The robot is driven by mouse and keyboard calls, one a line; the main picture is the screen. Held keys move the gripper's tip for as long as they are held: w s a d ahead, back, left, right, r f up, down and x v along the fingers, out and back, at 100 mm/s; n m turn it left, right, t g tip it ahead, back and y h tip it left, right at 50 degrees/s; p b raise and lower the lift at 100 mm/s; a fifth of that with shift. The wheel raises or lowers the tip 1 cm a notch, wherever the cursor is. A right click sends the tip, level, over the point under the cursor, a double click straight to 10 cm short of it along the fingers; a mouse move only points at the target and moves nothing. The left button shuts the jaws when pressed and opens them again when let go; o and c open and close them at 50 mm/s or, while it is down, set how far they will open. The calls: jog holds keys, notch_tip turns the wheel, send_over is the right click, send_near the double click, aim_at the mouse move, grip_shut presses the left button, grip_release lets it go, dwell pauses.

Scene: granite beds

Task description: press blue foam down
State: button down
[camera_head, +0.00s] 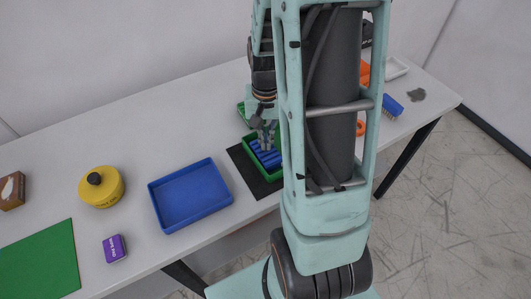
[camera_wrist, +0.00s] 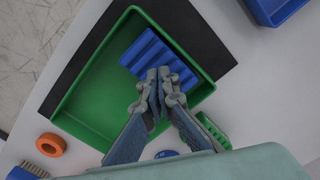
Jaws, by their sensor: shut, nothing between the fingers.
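The blue foam (camera_wrist: 148,52) is a ridged block in one end of a green tray (camera_wrist: 95,95). In the head view, the foam (camera_head: 268,160) shows in the tray (camera_head: 278,175), partly hidden by my gripper and arm. My gripper (camera_wrist: 160,74) is shut and empty, with its fingertips over the foam's near edge in the wrist view. In the head view, my gripper (camera_head: 266,145) points down at the foam. I cannot tell whether the fingertips touch it.
The green tray stands on a black mat (camera_head: 247,174). A blue tray (camera_head: 190,194), a yellow canister (camera_head: 101,190) and a purple box (camera_head: 115,248) stand to the left. An orange ring (camera_wrist: 51,145) and a brush (camera_head: 392,106) lie on the other side.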

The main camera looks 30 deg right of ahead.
jog(key=shift+s+f+b, duration=0.1)
jog(key=shift+f+b, duration=0.4)
jog(key=shift+f, duration=0.2)
dwell(1.6)
jog(key=shift+r, duration=0.1)
dwell(2.4)
notch_tip(320, 180, up, 7)
jog(key=p, duration=0.5)
jog(key=shift+r, duration=0.1)
notch_tip(320, 180, up, 12)
dwell(0.7)
